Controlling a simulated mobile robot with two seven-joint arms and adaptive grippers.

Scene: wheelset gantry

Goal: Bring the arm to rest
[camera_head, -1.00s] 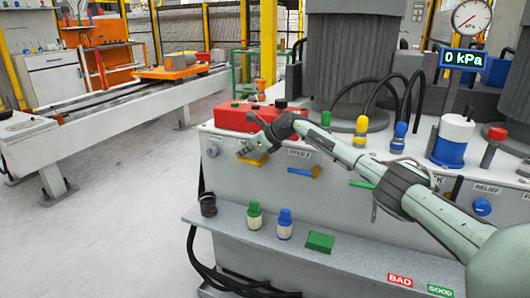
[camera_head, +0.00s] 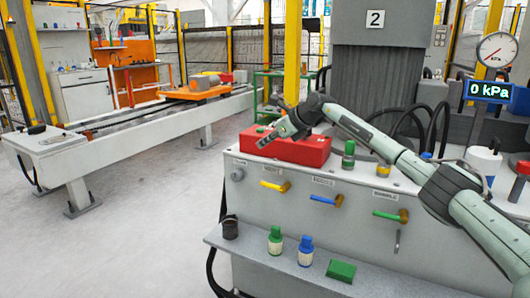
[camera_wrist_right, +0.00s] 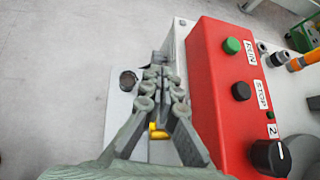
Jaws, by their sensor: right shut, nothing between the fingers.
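My right arm (camera_head: 380,143) reaches in from the right in the head view, stretched over the console top. Its gripper (camera_head: 264,142) points left and overlaps the red control box (camera_head: 312,152) in the picture. In the right wrist view the gripper (camera_wrist_right: 160,72) has its fingers together, with nothing held. The red box (camera_wrist_right: 215,95) is just to its right, with a green button, a black STOP button and a black knob. I cannot tell whether the gripper touches it. My left gripper is not in view.
The grey console (camera_head: 245,190) has yellow, blue and green handles on its front. Its lower shelf holds a green-capped bottle (camera_head: 276,246), a blue-capped bottle (camera_head: 306,251) and a green block (camera_head: 341,270). The gauge display (camera_head: 489,90) reads 0 kPa. Open floor (camera_head: 130,240) lies left.

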